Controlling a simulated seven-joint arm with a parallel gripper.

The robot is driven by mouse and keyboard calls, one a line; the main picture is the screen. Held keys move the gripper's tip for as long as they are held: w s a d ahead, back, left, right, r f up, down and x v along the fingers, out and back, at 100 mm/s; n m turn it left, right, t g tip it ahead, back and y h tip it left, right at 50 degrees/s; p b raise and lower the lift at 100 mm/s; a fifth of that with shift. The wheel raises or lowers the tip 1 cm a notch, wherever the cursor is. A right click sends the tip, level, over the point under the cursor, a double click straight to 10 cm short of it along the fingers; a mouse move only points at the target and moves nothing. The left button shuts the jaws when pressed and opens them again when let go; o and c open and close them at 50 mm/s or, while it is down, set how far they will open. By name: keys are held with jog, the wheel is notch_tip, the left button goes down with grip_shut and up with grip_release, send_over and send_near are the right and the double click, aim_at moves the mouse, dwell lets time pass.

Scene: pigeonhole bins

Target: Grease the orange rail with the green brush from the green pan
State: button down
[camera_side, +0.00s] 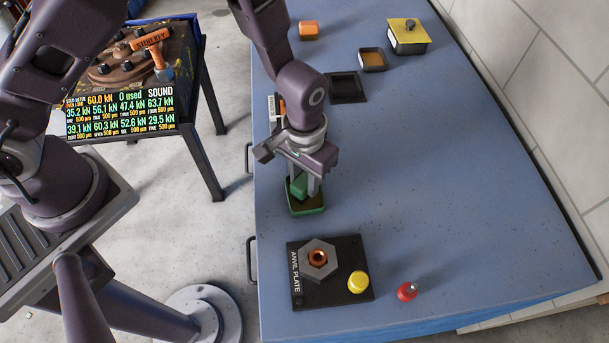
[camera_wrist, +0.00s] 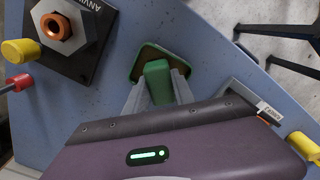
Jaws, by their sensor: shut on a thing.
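My gripper (camera_side: 305,190) is shut on the green brush (camera_side: 298,185), seen from above in the wrist view (camera_wrist: 158,80) between the two fingers. The brush is directly over the green pan (camera_side: 306,210), a small green-rimmed tray with a dark inside. Its lower end is at or in the pan; I cannot tell whether it touches the bottom. The pan also shows in the wrist view (camera_wrist: 140,66). I cannot make out an orange rail for certain in either view.
The anvil plate (camera_side: 336,293) with a hex nut (camera_side: 318,259), copper-coloured inside, and a yellow knob (camera_side: 358,282) lies in front. A red-based item (camera_side: 407,291) stands right of it. An orange block (camera_side: 309,30), dark tray (camera_side: 347,88) and yellow-lidded box (camera_side: 408,37) lie behind. The table's right side is clear.

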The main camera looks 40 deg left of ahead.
aim_at(305, 178)
jog(key=shift+f, duration=0.5)
jog(key=c, duration=1)
grip_release()
jog(key=c, duration=0.3)
jog(key=shift+c, duration=0.2)
grip_shut()
jog(key=shift+r, duration=0.1)
jog(key=shift+r, duration=3.45)
